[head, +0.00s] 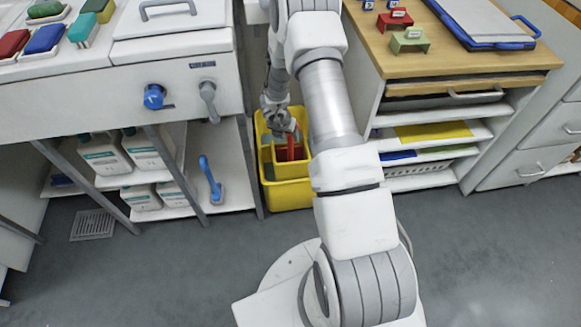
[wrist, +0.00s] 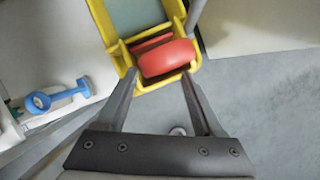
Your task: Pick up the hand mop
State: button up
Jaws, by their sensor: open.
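A yellow bucket (head: 287,194) stands on the floor between the white sink unit and the wooden-topped cabinet. A red rounded object (wrist: 168,58) sits in a small compartment at the near end of the bucket (wrist: 124,62); it may be the hand mop, but its full shape is hidden. In the head view its red part (head: 297,148) shows beside my gripper (head: 281,128). In the wrist view my gripper (wrist: 160,78) is open, its fingertips on either side of the red object's near edge. Contact cannot be told.
The shelf post and cabinet (head: 425,180) flank the bucket closely. Open grey floor (head: 150,270) lies in front.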

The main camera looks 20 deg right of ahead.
aim_at(289, 139)
jog(key=shift+b+x, duration=1.1)
jog(key=shift+x, duration=2.1)
jog(key=shift+s+d, duration=0.1)
jog(key=shift+d, duration=0.1)
jog(key=shift+r, duration=0.1)
grip_shut()
